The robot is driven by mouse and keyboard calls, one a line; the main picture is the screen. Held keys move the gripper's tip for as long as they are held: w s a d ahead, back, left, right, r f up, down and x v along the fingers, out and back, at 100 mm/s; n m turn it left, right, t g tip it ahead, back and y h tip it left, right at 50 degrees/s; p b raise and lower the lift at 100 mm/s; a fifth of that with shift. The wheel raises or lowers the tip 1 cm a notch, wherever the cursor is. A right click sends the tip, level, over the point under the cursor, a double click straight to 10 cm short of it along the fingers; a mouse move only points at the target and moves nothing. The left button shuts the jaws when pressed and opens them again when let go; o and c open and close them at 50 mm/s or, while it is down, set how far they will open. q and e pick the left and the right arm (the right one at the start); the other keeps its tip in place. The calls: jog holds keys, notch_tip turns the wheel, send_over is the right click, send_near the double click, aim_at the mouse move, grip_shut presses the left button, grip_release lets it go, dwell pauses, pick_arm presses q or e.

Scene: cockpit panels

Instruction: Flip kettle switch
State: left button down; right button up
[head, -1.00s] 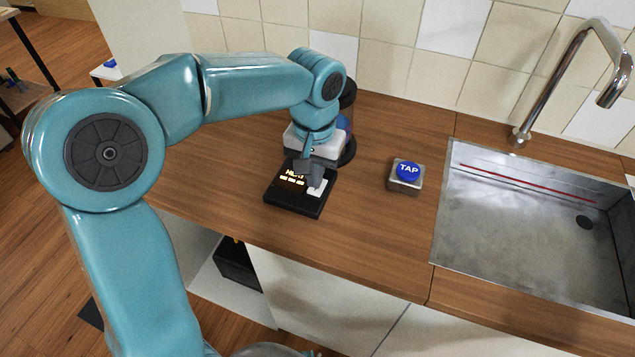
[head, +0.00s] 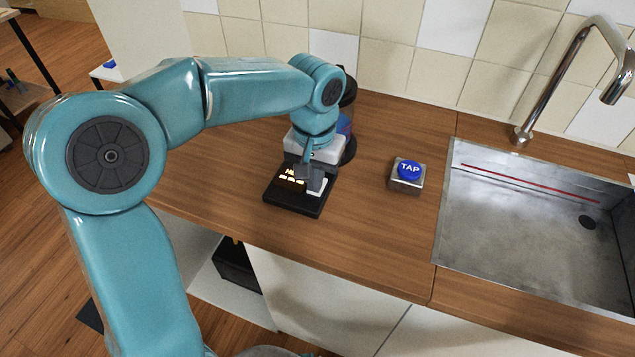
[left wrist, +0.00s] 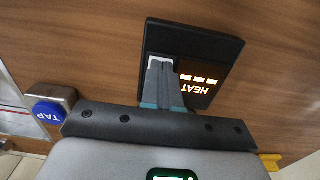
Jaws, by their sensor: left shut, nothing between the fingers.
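The kettle switch is a black panel (head: 288,201) on the wooden counter, with lit "HEAT" lettering and lit bars. A white rocker (head: 318,187) shows on its right side, partly hidden by my fingers. My left gripper (head: 310,174) is shut and empty, with its fingertips at the rocker; I cannot tell if they touch it. In the left wrist view the shut fingers (left wrist: 162,72) reach over the black panel (left wrist: 210,43) beside the lit lettering, and hide the rocker. A dark kettle (head: 348,120) stands behind my gripper, mostly hidden. My right gripper is not in view.
A blue TAP button (head: 409,170) on a grey box sits to the right of the panel. Beyond it is a metal sink (head: 520,220) with a chrome faucet (head: 570,75). The counter between panel and button is clear. A tiled wall (head: 400,60) stands behind.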

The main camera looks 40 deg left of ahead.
pick_arm(q)
jog(key=shift+f, duration=0.2)
jog(key=shift+r+p, duration=0.8)
jog(key=shift+r, duration=0.15)
jog(key=shift+r+p, duration=0.7)
jog(key=shift+r, duration=0.15)
notch_tip(320, 180, up, 2)
jog(key=shift+r+p, duration=0.1)
jog(key=shift+p, duration=0.9)
jog(key=shift+r+p, duration=0.6)
jog(key=shift+r, duration=0.15)
jog(key=shift+f, duration=0.1)
